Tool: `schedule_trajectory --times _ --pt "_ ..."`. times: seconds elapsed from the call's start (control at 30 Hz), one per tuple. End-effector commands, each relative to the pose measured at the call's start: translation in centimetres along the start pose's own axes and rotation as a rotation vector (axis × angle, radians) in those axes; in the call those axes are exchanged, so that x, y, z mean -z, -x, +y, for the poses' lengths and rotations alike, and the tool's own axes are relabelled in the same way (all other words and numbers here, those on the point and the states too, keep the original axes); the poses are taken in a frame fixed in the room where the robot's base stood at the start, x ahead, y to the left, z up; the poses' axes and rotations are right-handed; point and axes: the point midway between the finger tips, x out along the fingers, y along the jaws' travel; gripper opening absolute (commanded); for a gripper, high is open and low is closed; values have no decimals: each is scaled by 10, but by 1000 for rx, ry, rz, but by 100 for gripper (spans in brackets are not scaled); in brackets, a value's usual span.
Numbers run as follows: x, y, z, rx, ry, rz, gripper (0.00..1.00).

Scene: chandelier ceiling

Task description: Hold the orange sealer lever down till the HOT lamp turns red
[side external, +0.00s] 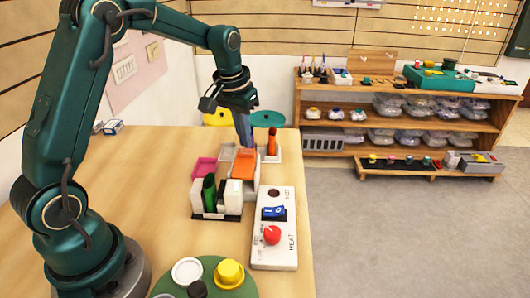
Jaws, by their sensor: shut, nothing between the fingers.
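The orange sealer lever (244,166) is a flat bar along the top of the grey and white sealer on the wooden table. My gripper (246,145) points down with its fingers shut and empty, its tips at the lever's far end. I cannot tell whether the tips touch the lever or how far down it is. The white control panel (262,256) lies in front, marked HOT and HEAT. The HOT lamp (274,193) on it looks dark brown, not bright red. A blue switch (274,213) and a red knob (271,235) sit below the lamp.
An orange upright piece (272,142) stands right of my gripper. A holder (216,216) with white, green and black items and a pink block (205,167) are left of the lever. A green round tray (238,290) with a yellow knob-like piece (230,273) is in front.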

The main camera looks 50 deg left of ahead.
Motion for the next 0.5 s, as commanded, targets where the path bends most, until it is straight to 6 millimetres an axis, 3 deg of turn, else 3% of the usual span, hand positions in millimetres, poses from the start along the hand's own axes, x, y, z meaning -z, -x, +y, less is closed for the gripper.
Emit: schedule_trajectory --times 0.5 --pt "-4 -16 0 0 0 -2 0"
